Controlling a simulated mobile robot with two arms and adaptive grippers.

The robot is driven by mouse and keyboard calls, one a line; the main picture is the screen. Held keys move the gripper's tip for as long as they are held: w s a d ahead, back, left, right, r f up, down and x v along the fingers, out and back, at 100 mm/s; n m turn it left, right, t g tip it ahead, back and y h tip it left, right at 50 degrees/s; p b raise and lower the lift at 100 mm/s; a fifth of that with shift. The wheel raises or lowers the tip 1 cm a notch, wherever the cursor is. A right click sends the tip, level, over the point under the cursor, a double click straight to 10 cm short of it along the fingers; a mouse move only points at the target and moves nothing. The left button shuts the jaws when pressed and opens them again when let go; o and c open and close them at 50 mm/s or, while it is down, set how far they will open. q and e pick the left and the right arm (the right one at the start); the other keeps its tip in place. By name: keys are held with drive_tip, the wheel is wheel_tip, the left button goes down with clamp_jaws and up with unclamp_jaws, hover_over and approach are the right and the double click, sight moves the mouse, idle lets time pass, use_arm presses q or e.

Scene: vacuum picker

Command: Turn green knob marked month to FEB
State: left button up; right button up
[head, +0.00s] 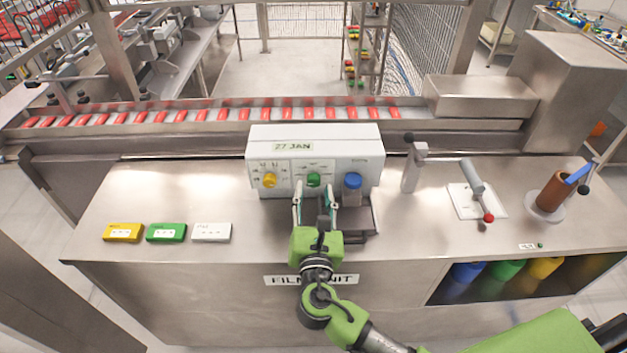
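The green knob (313,179) sits in the middle of the front panel of a white box (262,140) on the steel counter. A label on the box (293,147) reads 27 JAN. My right gripper (315,190) is in front of the box, pointing at the green knob. Its two fingers are spread, one to each side of the knob, with a gap between them. I cannot tell whether they touch the knob. The small lettering around the knob is too small to read. My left gripper is not in view.
On the same box are a yellow knob (269,180) and a blue-capped part (352,183). A steel tray (368,222) lies below. Yellow (122,232), green (166,232) and white (211,232) blocks lie left. A lever (474,180) stands right. A conveyor with red pieces runs behind.

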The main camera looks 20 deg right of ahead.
sight(314, 181)
drive_tip(key=shift+x, duration=1.4)
clamp_jaws()
drive_tip(key=shift+f, duration=0.1)
drive_tip(key=m+b, duration=0.3)
drive_tip(key=m, duration=0.1)
drive_tip(key=shift+f+m, duration=0.1)
drive_tip(key=shift+m, duration=0.2)
drive_tip(key=shift+m+b, duration=1.3)
drive_tip(key=shift+m, duration=0.8)
